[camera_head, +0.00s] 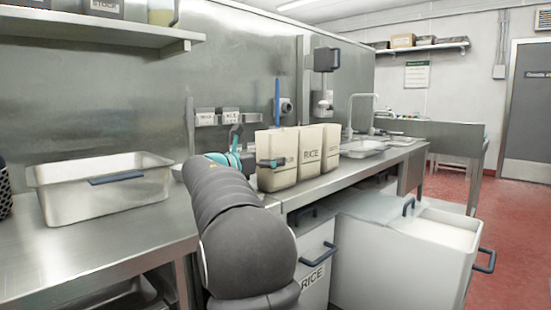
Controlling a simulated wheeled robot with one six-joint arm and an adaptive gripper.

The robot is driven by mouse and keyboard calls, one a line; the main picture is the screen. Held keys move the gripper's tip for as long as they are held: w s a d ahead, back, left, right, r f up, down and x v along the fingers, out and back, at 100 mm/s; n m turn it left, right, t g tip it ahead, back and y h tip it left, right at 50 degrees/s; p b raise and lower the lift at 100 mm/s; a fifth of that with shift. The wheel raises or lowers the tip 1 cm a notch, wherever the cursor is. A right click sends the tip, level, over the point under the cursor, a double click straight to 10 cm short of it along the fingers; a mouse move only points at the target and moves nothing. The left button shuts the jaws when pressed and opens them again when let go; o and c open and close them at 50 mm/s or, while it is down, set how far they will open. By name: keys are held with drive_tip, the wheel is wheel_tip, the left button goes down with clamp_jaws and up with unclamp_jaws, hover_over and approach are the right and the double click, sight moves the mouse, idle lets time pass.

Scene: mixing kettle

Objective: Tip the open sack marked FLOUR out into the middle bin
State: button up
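Three cream sacks stand in a row on the steel counter. The left sack (277,178) has its lettering mostly covered by my gripper, so I cannot read it. The middle sack (310,155) reads RICE, and the right sack (331,148) shows no readable word. My gripper (254,149) is at the left sack, with one dark-tipped finger across its front and a teal part beside its left edge. I cannot tell whether it is closed on it. Under the counter, a white bin marked RICE (318,262) stands left of a pulled-out open bin (390,262) holding white contents.
A large empty-looking steel pan (100,205) with a blue handle sits on the left counter (125,248). A sink tap (351,110) and trays are behind the sacks to the right. Small labelled boxes (205,117) hang on the back wall. Red floor (508,250) is clear at right.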

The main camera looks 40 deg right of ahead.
sight(262, 138)
drive_tip(key=c, duration=1.6)
drive_tip(key=shift+r, duration=0.1)
drive_tip(key=shift+c, duration=0.5)
wheel_tip(262, 138, up, 3)
drive_tip(key=p, duration=0.2)
drive_tip(key=shift+f+p, duration=0.2)
drive_tip(key=shift+p, duration=0.15)
drive_tip(key=shift+r+b, duration=0.3)
drive_tip(key=shift+r, duration=1.4)
